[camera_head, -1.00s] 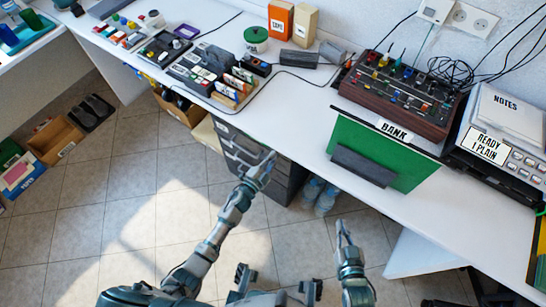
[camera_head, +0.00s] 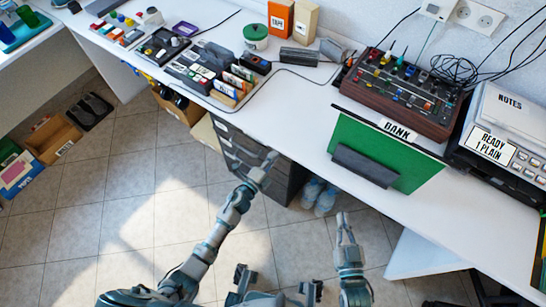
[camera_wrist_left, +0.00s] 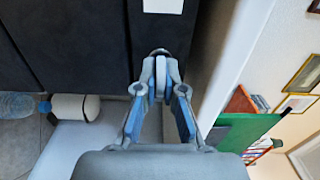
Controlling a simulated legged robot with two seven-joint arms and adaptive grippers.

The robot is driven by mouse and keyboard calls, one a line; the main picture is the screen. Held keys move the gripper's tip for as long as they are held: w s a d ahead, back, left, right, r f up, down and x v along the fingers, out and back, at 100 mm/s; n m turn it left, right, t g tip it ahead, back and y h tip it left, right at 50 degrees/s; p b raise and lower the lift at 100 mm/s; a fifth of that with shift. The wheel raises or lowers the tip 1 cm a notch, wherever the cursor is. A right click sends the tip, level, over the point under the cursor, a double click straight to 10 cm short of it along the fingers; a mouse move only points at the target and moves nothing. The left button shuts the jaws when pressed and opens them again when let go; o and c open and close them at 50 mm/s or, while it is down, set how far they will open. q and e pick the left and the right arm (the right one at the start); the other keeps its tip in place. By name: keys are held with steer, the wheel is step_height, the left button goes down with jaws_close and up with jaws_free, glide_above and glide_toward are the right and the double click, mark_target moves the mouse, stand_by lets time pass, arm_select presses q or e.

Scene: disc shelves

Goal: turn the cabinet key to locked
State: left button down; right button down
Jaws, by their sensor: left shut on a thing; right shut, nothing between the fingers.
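The dark grey drawer cabinet (camera_head: 288,186) stands under the long white desk. My left gripper (camera_head: 270,160) is at the cabinet's front, near its top. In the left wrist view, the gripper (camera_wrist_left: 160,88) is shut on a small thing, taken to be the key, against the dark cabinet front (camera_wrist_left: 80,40). A rounded metal edge (camera_wrist_left: 160,51) shows just beyond the fingertips. The fingers hide most of the key, and I cannot tell its turn angle. My right gripper (camera_head: 344,222) is shut and empty, away from the cabinet over the floor.
The white desk (camera_head: 310,118) runs above the cabinet. Water bottles (camera_head: 318,197) stand on the floor beside the cabinet.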

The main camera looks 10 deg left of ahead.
arm_select(q)
steer(key=shift+s+d+f, duration=0.1)
steer(key=shift+s+f, duration=0.1)
steer(key=shift+f, duration=0.2)
steer(key=c, duration=1.3)
jaws_free()
steer(key=shift+w+r, duration=0.1)
steer(key=shift+r, duration=0.05)
steer(key=v, duration=1.2)
